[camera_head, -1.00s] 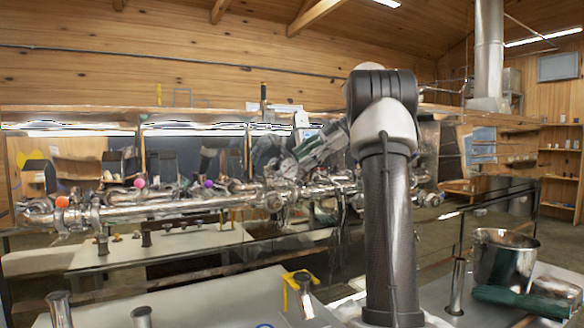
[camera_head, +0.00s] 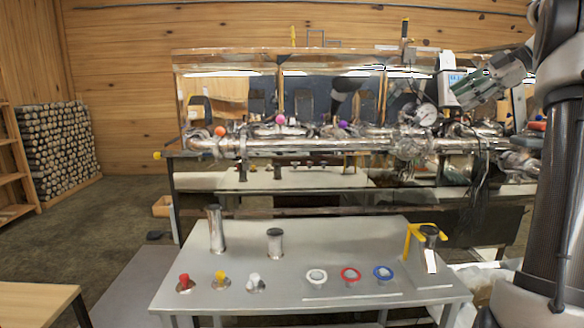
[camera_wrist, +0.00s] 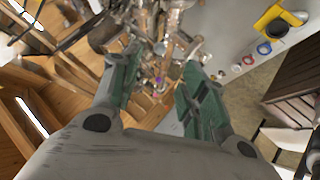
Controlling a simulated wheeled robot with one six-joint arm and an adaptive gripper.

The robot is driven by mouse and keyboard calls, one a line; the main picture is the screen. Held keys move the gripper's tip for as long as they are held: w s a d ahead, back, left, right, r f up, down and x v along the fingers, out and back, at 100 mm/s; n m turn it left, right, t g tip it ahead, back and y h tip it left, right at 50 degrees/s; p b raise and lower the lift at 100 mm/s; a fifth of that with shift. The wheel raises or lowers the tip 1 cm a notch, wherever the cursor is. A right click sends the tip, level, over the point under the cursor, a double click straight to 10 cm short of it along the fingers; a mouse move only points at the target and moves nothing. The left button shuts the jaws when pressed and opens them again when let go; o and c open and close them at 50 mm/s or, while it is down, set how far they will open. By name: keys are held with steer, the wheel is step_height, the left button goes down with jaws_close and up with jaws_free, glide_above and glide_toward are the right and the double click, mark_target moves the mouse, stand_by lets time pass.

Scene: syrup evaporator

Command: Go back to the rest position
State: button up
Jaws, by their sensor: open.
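My dark arm stands at the right edge. In the wrist view, the two green-padded fingers of my gripper (camera_wrist: 160,72) are spread apart with nothing held between them. Pipes and fittings show beyond them. The rest position itself is not marked in any view.
A grey table (camera_head: 330,228) stands in front, carrying two steel cylinders (camera_head: 216,229) (camera_head: 275,242), red (camera_head: 184,283), yellow (camera_head: 220,281) and white knobs, several ringed discs, and a yellow bracket (camera_head: 414,238). A firewood stack (camera_head: 56,150) is at left.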

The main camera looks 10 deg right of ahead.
steer(key=s+d+f+m+h, duration=0.2)
steer(key=d+f+m+h, duration=0.15)
steer(key=f+m, duration=0.75)
steer(key=s+a+f+m+g+h, duration=0.1)
steer(key=s+a+f, duration=0.4)
steer(key=s+a, duration=0.6)
steer(key=s+a+f+m+g+h, duration=0.1)
steer(key=s+a+f+m+h, duration=0.2)
steer(key=s+a, duration=0.9)
steer(key=s+f+m, duration=0.2)
steer(key=s+f, duration=0.1)
steer(key=s, duration=0.3)
steer(key=shift+m+g+h, duration=0.3)
steer(key=shift+m+h, duration=0.05)
steer(key=shift+m, duration=0.05)
